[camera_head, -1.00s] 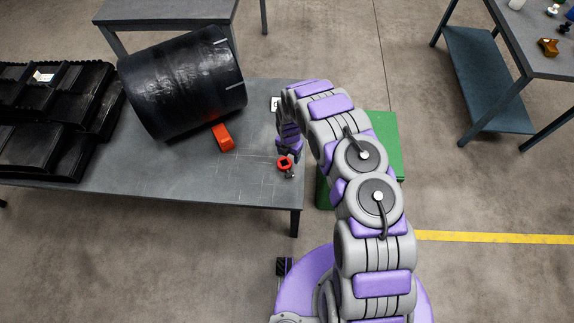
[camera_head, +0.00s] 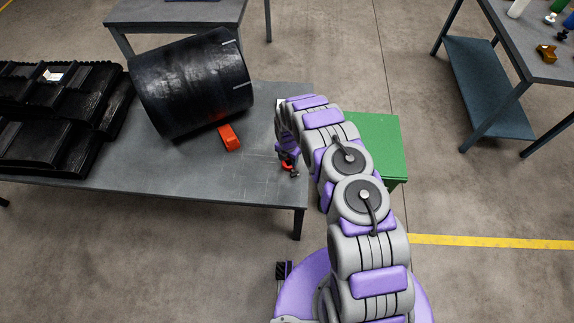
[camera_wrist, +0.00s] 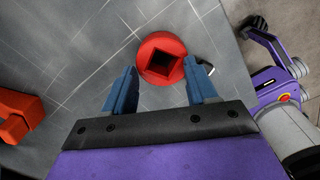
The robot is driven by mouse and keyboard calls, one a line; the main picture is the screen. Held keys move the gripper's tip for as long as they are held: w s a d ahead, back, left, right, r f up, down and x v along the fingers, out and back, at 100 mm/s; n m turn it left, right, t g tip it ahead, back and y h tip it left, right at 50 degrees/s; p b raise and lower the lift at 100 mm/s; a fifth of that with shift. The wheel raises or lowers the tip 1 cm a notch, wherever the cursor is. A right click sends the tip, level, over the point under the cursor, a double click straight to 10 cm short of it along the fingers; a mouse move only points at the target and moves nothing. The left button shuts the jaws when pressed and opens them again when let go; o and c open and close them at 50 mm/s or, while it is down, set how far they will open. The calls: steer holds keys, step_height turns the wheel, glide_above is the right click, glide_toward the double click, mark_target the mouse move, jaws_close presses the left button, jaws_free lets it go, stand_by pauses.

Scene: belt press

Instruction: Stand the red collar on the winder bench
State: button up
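The red collar (camera_wrist: 150,45) is a short round ring with a dark square hole in its top. In the wrist view it is over the grey bench (camera_wrist: 60,60), near the bench's right edge. In the head view the collar (camera_head: 287,167) is mostly hidden by my arm's end. My gripper (camera_wrist: 160,72) is open, with one blue finger to each side of the collar's near part. I cannot tell whether the fingers touch it. The grey bench (camera_head: 200,180) also carries a big black roll (camera_head: 190,85).
A red-orange block (camera_head: 229,137) lies beside the roll and shows at the wrist view's left edge (camera_wrist: 18,115). Black ridged stacks (camera_head: 50,110) fill the bench's left end. A green stand (camera_head: 375,140) is right of the bench. Another bench (camera_head: 480,80) stands far right.

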steer(key=shift+s+f, duration=0.35)
steer(key=shift+f, duration=0.25)
steer(key=shift+s+f, duration=0.35)
steer(key=shift+f, duration=0.25)
steer(key=shift+c, duration=0.6)
steer(key=shift+d+r, duration=0.1)
steer(key=shift+d, duration=0.25)
jaws_close()
steer(key=shift+w+d+r, duration=0.1)
steer(key=shift+w+r, duration=0.15)
steer(key=shift+r, duration=0.2)
steer(key=shift+w+d+r+g+p, duration=0.3)
steer(key=shift+w+d+r+p, duration=0.1)
steer(key=shift+d+r+p, duration=0.35)
steer(key=s+d+r+p, duration=0.1)
steer(key=s+d+p, duration=0.1)
steer(key=d, duration=0.4)
steer(key=s+d+r+p, duration=0.1)
steer(key=s+d+p, duration=0.2)
steer(key=d, duration=0.3)
steer(key=shift+s+d+r, duration=0.25)
steer(key=shift+s+r, duration=0.05)
steer(key=shift+s, duration=0.2)
steer(key=shift+d, duration=0.1)
